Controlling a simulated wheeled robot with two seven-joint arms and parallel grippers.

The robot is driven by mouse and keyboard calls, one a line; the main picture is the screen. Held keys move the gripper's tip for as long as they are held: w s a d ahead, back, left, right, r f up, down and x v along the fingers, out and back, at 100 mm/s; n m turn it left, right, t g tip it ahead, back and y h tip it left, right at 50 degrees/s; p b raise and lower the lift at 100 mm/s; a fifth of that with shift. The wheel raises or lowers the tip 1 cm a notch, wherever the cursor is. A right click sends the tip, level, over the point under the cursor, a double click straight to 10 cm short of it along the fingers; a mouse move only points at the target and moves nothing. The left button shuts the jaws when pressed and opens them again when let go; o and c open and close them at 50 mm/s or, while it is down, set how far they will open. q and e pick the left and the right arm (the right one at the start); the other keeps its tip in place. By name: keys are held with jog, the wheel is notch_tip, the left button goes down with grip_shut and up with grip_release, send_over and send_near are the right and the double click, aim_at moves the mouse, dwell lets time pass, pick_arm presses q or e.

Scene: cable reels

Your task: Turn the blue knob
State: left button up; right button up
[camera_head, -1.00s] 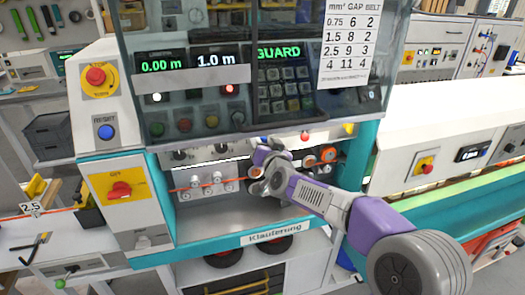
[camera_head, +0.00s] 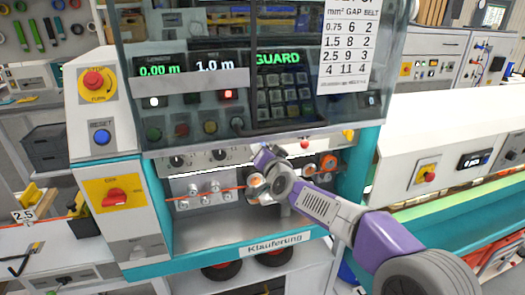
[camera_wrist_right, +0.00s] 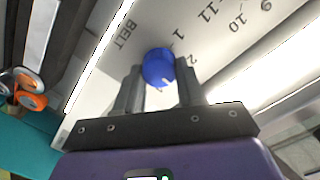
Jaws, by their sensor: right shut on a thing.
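The blue knob (camera_wrist_right: 158,66) is on a pale panel in the right wrist view, beside printed numbers and the word BELT. My right gripper (camera_wrist_right: 160,76) has one finger on each side of the knob and is shut on it. A small pale mark shows on the knob's lower edge. In the head view my right gripper (camera_head: 265,158) is at the machine's front opening, under the guard, and the knob is hidden behind my wrist. My left gripper is in neither view.
The tinted guard (camera_head: 240,100) hangs above my right wrist. A red wire (camera_head: 205,191) runs past silver rollers left of the wrist. Orange rollers (camera_head: 327,163) are close on its right. A gap chart (camera_head: 347,45) is fixed to the guard.

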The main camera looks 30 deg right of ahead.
jog(key=o, duration=1.1)
jog(key=shift+c, duration=0.2)
jog(key=p+v, duration=0.1)
jog(key=v, duration=0.6)
jog(key=shift+s+p, duration=0.3)
jog(key=shift+a, duration=0.1)
